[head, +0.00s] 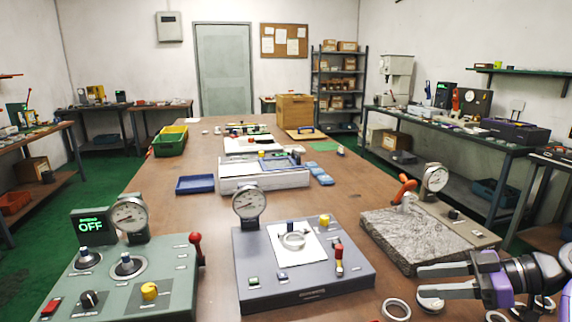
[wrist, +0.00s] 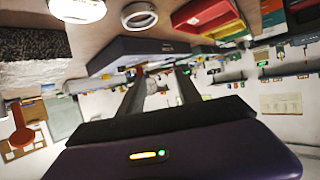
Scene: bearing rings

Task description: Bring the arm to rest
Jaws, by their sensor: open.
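My gripper (head: 422,281) is at the lower right in the head view, its two dark fingers apart and pointing left. Nothing shows between them. In the wrist view, which looks upside down, the fingers (wrist: 160,80) are also spread, with the room behind them. A bearing ring (head: 396,309) lies on the table left of and below the fingers. Another ring (head: 430,304) lies just below the fingertips in the picture. More rings sit partly hidden near the arm.
A grey granite block (head: 410,240) with a dial gauge (head: 435,178) stands behind my gripper. A green station (head: 120,280) with an OFF display (head: 91,226) is at the left. A blue tray (head: 195,185) and a white box (head: 262,178) lie farther back. Bare table shows between the stations.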

